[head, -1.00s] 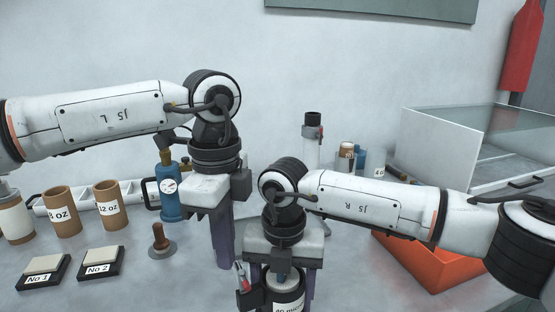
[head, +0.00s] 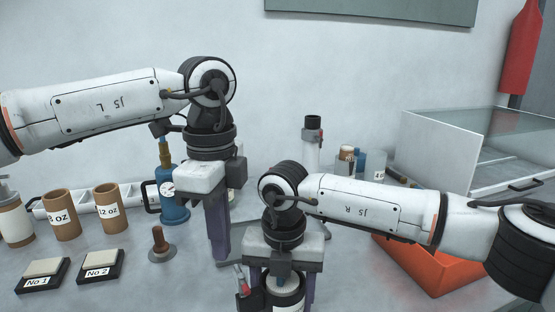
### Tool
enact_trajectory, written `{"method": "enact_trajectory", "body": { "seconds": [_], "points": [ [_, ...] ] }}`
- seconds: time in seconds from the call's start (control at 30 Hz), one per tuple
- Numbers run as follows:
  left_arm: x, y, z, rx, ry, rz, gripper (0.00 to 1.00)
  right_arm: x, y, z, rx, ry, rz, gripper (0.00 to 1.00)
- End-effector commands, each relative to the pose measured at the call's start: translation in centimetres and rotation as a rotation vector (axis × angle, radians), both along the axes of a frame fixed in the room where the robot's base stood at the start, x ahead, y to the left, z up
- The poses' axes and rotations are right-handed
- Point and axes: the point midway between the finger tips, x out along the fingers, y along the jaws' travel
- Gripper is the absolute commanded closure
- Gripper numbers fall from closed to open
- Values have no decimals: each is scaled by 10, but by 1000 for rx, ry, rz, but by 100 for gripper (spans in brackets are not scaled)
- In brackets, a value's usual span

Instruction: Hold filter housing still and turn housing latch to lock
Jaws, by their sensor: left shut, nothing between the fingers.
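The filter housing (head: 285,300), a cylinder with a pale top and a printed label, stands at the bottom centre, its lower part cut off by the picture edge. A red housing latch (head: 243,281) shows on its left side. My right gripper (head: 283,284) is above the housing, with one purple finger on each side of it; it looks shut on it. My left gripper (head: 219,240) is up and left of the latch, pointing down, apart from the housing. Its purple fingers are together and empty.
Cups (head: 107,208), a brown-handled tamper (head: 159,246) and numbered pads (head: 97,267) are at left. A blue bottle (head: 173,197) stands behind my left gripper. A tall cylinder with a red part (head: 312,150) is at the back. An orange bin (head: 430,268) is at right.

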Motion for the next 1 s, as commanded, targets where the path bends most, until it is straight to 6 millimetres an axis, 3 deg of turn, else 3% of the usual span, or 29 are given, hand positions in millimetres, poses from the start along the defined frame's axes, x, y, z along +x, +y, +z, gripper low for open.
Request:
{"method": "enact_trajectory", "body": {
  "seconds": [0.3, 0.67, 1.0],
  "points": [
    [0, -1, 36, 0, -1, -1, 100, 0, 0, 1, 2, -1, 0, 75],
    [-1, 0, 40, 0, 0, -2, 100, 0, 0, 1, 2, -1, 0, 75],
    [-33, 11, 47, 1, 0, -2, 100, 0, 0, 1, 1, -1, 0, 75]
  ]
}}
